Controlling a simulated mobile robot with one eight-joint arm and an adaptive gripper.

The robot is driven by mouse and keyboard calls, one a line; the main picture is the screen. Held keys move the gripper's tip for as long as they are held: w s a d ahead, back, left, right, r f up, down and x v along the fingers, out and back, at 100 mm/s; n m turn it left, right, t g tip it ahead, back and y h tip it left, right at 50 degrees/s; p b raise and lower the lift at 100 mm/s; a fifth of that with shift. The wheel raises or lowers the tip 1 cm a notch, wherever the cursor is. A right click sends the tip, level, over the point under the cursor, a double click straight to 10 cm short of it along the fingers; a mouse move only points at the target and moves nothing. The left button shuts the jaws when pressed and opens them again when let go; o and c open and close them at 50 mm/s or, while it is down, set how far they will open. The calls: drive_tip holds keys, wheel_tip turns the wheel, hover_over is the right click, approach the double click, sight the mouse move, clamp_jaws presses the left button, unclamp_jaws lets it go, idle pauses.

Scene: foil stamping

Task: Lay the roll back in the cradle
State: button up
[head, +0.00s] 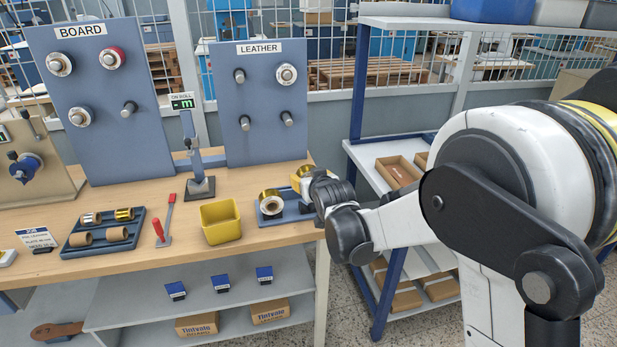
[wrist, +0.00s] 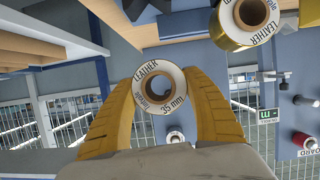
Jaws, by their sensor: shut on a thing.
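My gripper (wrist: 160,80) has its two yellow fingers closed around the sides of a roll (wrist: 139,99). The white end of this roll reads LEATHER and 35 mm around a brown core. In the head view my gripper (head: 302,180) is at the right end of the bench, at the back right of the blue cradle (head: 297,217). A gold roll (head: 271,203) sits at the cradle's left part; a gold roll with a LEATHER label also shows in the wrist view (wrist: 248,20). My wrist hides part of the cradle, so I cannot tell whether the held roll touches it.
A yellow bin (head: 221,222) stands left of the cradle. A blue tray (head: 103,233) with small rolls is further left. A shelf rack (head: 362,170) stands to the right.

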drive_tip(key=shift+f+b, duration=2.4)
drive_tip(key=shift+f, duration=0.85)
drive_tip(key=o, duration=1.4)
